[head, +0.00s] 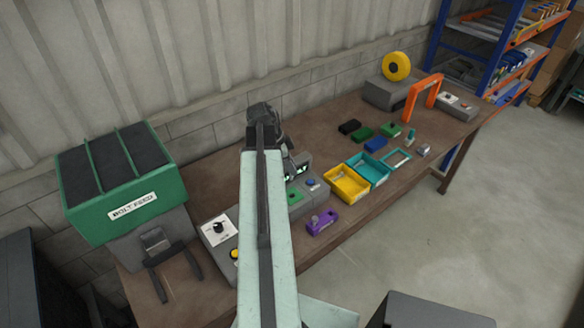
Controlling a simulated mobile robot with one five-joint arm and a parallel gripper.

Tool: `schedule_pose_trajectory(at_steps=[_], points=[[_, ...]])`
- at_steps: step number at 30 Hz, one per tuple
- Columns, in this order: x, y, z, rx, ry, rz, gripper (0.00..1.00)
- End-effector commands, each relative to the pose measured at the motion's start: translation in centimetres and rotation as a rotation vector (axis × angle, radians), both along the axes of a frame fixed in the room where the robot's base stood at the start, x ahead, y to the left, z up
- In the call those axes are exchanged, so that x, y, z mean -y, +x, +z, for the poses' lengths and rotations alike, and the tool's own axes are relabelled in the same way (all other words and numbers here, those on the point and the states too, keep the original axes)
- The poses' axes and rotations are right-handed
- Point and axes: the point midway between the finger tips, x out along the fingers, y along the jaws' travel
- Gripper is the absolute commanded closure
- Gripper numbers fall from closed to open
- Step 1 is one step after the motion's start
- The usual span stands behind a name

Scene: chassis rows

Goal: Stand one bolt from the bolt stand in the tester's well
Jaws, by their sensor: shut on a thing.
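My gripper (297,172) shows only in part past the right side of my pale arm, over the back of the grey unit on the bench. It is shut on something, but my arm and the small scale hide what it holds. A purple block (325,224), which looks like the bolt stand, sits near the bench's front edge with a grey bolt (314,218) upright at its left. A grey unit (309,198) with a green block and a blue button looks like the tester. My arm partly covers it, and I cannot make out its well.
A green bolt feed bin (82,203) stands at the left, near a grey knob panel (230,241). Yellow (347,198) and teal (379,172) trays sit right of the purple block. An orange arch (424,80) stands farther right. Some brown bench top is clear.

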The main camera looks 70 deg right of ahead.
Motion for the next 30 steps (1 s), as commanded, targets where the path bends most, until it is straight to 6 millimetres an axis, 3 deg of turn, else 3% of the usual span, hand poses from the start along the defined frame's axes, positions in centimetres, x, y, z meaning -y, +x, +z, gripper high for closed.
schedule_pose_trajectory(at_steps=[1, 3, 15, 30], points=[[0.0, -0.1, -1.4, 0.0, 0.0, -0.001, 1.0], [0.0, -0.1, -2.4, 0.0, 0.0, -0.002, 1.0], [0.1, -0.3, -7.7, 0.0, 0.0, -0.005, 1.0], [0.1, -0.4, -8.1, 0.0, 0.0, -0.006, 1.0]])
